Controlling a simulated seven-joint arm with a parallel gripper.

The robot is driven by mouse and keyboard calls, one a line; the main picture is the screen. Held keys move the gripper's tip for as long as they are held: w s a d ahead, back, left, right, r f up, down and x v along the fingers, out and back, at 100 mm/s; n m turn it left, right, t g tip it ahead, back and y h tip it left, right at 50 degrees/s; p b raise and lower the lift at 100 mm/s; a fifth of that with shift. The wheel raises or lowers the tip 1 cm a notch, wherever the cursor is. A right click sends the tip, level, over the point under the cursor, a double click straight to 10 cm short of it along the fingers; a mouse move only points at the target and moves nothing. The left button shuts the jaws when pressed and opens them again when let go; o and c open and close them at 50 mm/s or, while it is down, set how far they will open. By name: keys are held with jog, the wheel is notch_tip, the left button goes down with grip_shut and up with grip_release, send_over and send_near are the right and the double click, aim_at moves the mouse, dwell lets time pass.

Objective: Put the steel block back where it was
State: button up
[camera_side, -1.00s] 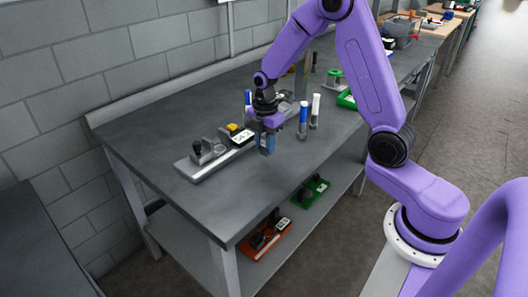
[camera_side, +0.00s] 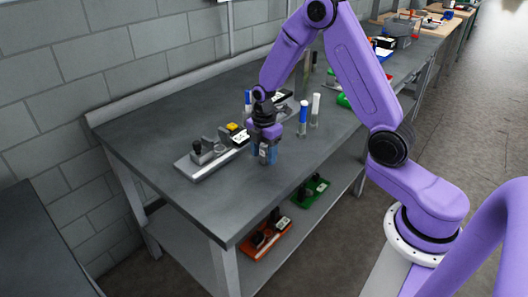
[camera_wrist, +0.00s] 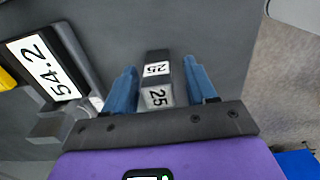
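The steel block (camera_wrist: 157,82) is a small grey upright piece with white labels reading 25. In the wrist view it sits between the two blue fingers of my gripper (camera_wrist: 162,90), with a visible gap on each side. In the side view my gripper (camera_side: 265,154) is low over the bench, right of the near crimper, with the block (camera_side: 263,154) between its fingers. My gripper looks open around the block. Whether the block's base touches the bench is hard to see.
A crimper (camera_side: 203,158) on a long grey base stands left of my gripper; its display (camera_wrist: 43,67) reads 54.2. Blue-capped (camera_side: 303,118) and white-capped (camera_side: 315,108) cylinders stand to the right. The bench (camera_side: 150,130) is clear in front.

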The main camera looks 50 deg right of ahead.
aim_at(264, 145)
notch_tip(264, 145, up, 12)
jog(key=shift+r, duration=0.15)
jog(key=s+a+r+m, duration=0.15)
jog(key=s+a, duration=0.35)
jog(key=s, duration=0.6)
jog(key=s+a+r+m, duration=0.1)
jog(key=s+a+m, duration=0.1)
jog(key=s+a, duration=0.6)
jog(key=s+d+m, duration=0.2)
jog(key=s+d, duration=0.1)
jog(key=s, duration=0.8)
jog(key=shift+s+d, duration=0.25)
jog(key=shift+d, duration=0.15)
